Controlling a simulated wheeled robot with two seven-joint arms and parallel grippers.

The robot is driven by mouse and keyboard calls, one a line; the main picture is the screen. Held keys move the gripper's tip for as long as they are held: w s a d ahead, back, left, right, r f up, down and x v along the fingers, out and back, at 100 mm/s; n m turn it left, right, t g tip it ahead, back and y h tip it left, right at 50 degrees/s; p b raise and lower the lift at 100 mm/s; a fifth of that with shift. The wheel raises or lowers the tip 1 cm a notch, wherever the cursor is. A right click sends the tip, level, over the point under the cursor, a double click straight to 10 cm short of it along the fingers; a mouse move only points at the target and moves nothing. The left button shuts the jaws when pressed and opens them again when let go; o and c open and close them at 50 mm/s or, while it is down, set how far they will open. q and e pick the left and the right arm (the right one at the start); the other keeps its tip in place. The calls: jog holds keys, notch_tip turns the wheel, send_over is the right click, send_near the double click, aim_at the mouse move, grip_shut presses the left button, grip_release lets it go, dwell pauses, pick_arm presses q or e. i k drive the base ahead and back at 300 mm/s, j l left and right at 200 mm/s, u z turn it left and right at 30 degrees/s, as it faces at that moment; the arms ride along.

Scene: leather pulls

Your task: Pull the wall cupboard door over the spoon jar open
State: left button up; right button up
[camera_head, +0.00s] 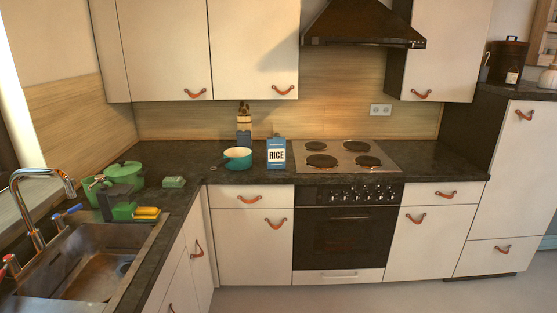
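A holder with brown upright pieces (244,118), perhaps the spoon jar, stands at the back of the counter behind the teal pot; its contents are too small to tell for sure. Above it is a cream wall cupboard door (253,45), shut, with a curved orange-brown leather pull (283,91) near its lower right corner. Left of it is another shut wall cupboard door (165,45) with its own leather pull (195,94). Neither of my grippers is in view.
A teal pot (237,159) and a rice box (276,154) stand on the dark counter below. The hob (344,155) and hood (362,25) are to the right. Sink (85,265) and green pots (122,174) are left. Floor in front is clear.

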aim_at(255, 44)
jog(key=i, duration=1.7)
